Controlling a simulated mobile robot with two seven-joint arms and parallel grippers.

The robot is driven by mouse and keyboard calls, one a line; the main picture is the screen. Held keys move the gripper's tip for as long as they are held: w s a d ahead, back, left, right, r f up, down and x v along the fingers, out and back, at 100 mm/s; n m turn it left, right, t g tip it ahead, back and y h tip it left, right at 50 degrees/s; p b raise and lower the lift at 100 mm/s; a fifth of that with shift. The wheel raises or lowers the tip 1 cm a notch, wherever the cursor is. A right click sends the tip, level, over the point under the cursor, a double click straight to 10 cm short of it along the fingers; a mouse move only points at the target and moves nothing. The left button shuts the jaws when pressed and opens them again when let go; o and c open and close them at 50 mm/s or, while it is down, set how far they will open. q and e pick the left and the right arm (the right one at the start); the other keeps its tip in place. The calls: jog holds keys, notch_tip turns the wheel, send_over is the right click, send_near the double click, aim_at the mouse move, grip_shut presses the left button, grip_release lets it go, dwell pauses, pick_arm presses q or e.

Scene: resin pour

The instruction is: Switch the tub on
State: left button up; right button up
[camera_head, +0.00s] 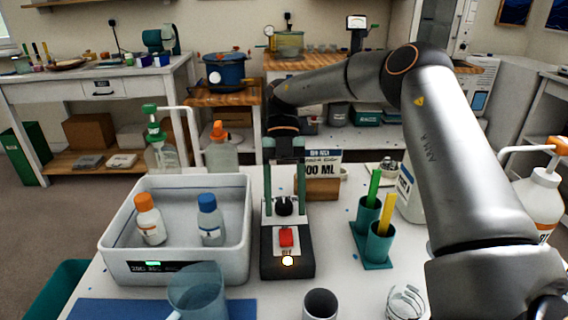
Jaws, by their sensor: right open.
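The white tub (118,235) stands at the left of the table, with an orange-capped bottle (150,222) and a blue-capped bottle (210,222) inside. Its front panel (155,266) has dark lettering and a small green light. The label below the switch is too small to read surely. My right gripper (284,212) points down over the box, open, its green fingers on either side of the knob; contact cannot be told. My left gripper is not in view.
A clear blue beaker (197,295) stands before the tub, and a dark cup (320,303) before the box. Green holders (378,246) with coloured sticks stand to the right. Pump bottles (221,152) and a measuring sign (322,158) are behind.

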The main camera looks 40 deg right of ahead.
jog(key=p+v, duration=0.1)
jog(key=v, duration=0.4)
jog(key=shift+w+r, duration=0.1)
jog(key=shift+r, duration=0.05)
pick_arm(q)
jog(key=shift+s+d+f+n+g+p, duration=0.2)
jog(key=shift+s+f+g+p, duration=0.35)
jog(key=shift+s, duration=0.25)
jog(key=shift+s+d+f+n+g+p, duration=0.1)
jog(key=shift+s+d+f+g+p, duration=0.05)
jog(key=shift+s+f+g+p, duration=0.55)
pick_arm(e)
jog(key=shift+v, duration=1.45)
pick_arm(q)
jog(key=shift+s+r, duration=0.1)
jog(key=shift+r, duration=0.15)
